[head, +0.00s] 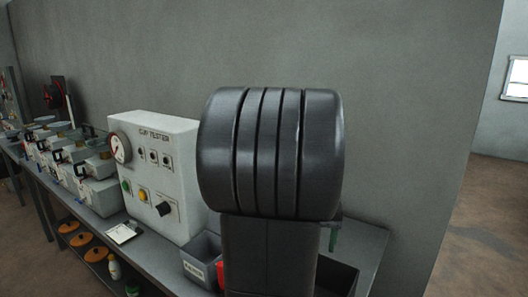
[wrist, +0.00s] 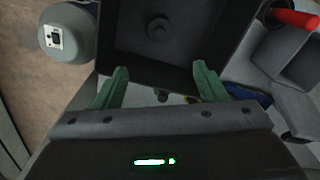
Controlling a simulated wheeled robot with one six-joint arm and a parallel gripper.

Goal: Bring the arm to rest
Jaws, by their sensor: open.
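My gripper (wrist: 158,88) shows in the wrist view with its two green fingers wide apart and nothing between them. Beyond the fingers is a dark square bin (wrist: 118,38) with a small dark round part (wrist: 158,28) inside it. In the head view my own dark arm link fills the middle and hides most of the gripper; only a bit of green shows at its right edge.
A bench (head: 365,240) runs along a grey wall. It carries a white tester box (head: 185,135), several lidded pots (head: 98,190) and a grey bin (head: 198,250). A red handle (wrist: 297,18) lies at upper right in the wrist view. Open floor (head: 495,215) is at right.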

